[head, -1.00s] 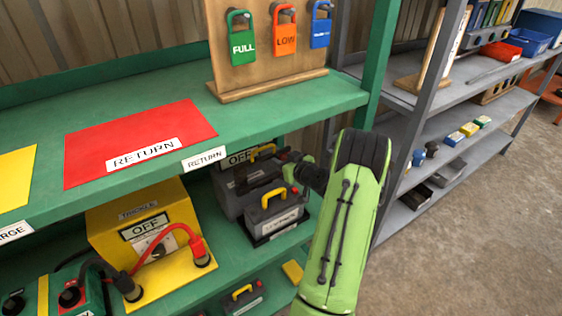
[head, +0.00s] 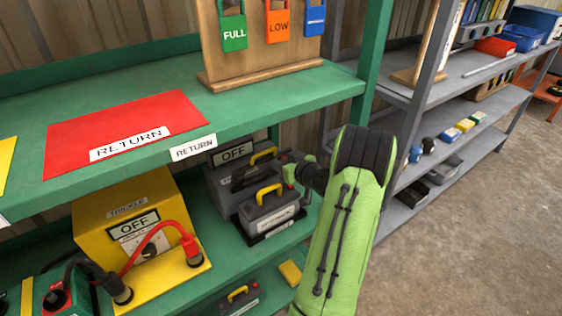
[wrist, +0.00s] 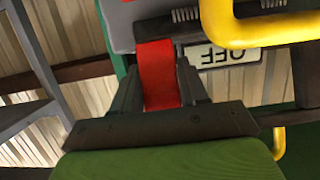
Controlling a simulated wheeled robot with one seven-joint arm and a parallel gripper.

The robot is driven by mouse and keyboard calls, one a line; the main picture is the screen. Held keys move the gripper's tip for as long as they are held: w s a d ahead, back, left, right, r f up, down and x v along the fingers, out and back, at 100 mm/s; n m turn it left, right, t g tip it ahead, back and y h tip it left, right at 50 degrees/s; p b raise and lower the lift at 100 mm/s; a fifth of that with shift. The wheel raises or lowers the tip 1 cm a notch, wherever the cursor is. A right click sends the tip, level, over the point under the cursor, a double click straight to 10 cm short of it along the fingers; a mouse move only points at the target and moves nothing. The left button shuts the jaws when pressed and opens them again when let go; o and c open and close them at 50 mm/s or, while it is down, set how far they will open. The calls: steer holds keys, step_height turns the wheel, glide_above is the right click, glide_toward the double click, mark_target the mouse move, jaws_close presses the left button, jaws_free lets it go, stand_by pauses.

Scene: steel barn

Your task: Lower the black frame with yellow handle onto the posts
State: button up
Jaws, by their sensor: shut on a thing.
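The black frame with yellow handle (head: 252,178) is on the lower shelf bay in the head view, with its handle (head: 264,155) on top. It is close behind and above the front grey battery (head: 268,214), in front of the box marked OFF. My gripper (head: 291,170) is at the frame's right end. In the wrist view my gripper (wrist: 158,85) is shut with a red strip (wrist: 157,70) between the fingers, apparently part of the frame. A large yellow handle (wrist: 250,28) is close there. The posts cannot be made out; contact with them cannot be told.
The green upper shelf (head: 260,105) with a RETURN mat (head: 125,130) overhangs this bay. The yellow trickle box (head: 125,215) with red and black leads stands left. A grey shelf rack (head: 405,95) is on the right. Floor is clear at far right.

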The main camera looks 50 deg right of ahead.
steer(key=shift+s+f+b, duration=0.35)
steer(key=shift+f+b, duration=0.05)
steer(key=shift+b, duration=0.1)
steer(key=shift+s+a+r, duration=0.1)
steer(key=shift+a+r, duration=0.05)
steer(key=shift+r, duration=0.05)
steer(key=shift+s+f+b, duration=0.3)
steer(key=shift+f+b, duration=0.1)
steer(key=shift+b, duration=0.4)
steer(key=shift+s+a+r, duration=0.15)
steer(key=shift+s, duration=0.05)
steer(key=shift+s+f+b, duration=0.25)
steer(key=shift+f+b, duration=0.25)
steer(key=shift+s+a, duration=0.1)
steer(key=shift+s, duration=0.05)
steer(key=shift+s+a+f, duration=0.1)
steer(key=shift+s+f, duration=0.2)
steer(key=shift+f, duration=0.2)
steer(key=o, duration=0.7)
steer(key=shift+f, duration=0.1)
